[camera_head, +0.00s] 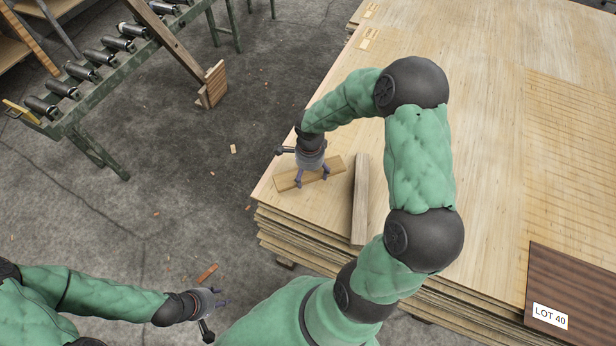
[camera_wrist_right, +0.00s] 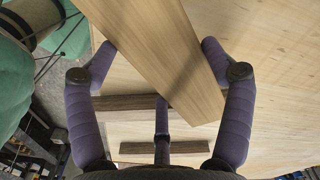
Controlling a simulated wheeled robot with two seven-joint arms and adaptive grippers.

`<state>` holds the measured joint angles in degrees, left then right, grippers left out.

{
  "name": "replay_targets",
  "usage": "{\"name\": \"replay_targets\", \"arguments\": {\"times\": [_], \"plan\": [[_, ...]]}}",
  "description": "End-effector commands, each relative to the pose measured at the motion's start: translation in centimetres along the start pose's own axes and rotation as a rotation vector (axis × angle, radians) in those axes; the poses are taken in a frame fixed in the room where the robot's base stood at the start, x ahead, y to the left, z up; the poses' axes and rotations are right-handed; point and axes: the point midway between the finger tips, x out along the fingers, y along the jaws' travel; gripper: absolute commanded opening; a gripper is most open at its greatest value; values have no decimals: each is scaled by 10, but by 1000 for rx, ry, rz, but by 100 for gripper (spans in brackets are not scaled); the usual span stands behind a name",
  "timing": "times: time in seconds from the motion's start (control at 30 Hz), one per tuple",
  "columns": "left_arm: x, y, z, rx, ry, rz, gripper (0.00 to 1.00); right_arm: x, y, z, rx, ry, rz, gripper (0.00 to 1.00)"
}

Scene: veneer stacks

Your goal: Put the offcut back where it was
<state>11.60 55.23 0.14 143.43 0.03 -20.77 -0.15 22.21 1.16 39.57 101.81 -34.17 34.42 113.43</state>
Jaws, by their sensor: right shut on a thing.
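The offcut, a short light-brown board (camera_head: 289,181), is at the near left corner of the veneer stack (camera_head: 290,228), at or just above its top sheet. My right gripper (camera_head: 312,181) comes down over its middle and is shut on it. In the right wrist view the offcut (camera_wrist_right: 165,55) runs diagonally between the purple fingers of the right gripper (camera_wrist_right: 158,60). Whether it touches the sheet below is hard to tell. My left gripper (camera_head: 221,297) is open and empty, low at the left, away from the stack.
A grey-brown wooden bar (camera_head: 360,200) lies on the stack just right of the offcut. A dark sheet with a LOT 40 label (camera_head: 550,316) is at the lower right. A roller conveyor (camera_head: 95,75) stands upper left. Scraps (camera_head: 206,273) lie on the floor.

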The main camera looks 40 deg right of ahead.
Motion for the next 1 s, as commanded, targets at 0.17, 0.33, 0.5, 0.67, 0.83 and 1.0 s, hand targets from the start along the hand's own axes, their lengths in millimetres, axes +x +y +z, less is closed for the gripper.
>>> {"name": "replay_targets", "arguments": {"times": [0.17,0.33,0.5,0.67,0.83,1.0], "plan": [[14,-5,-1,0,0,0,40,35,-23,-7,0,0,3,46],[20,-7,-1,0,0,0,40,49,-36,-10,-1,0,1,46],[21,-8,-1,0,0,0,40,55,-41,-12,-1,0,2,46],[33,-12,-1,0,0,0,40,76,-43,-13,-1,-1,4,46],[40,-14,-2,0,0,0,40,90,-44,-13,0,-1,2,46],[38,-14,-2,0,0,0,40,87,-44,-13,0,0,1,46]]}}
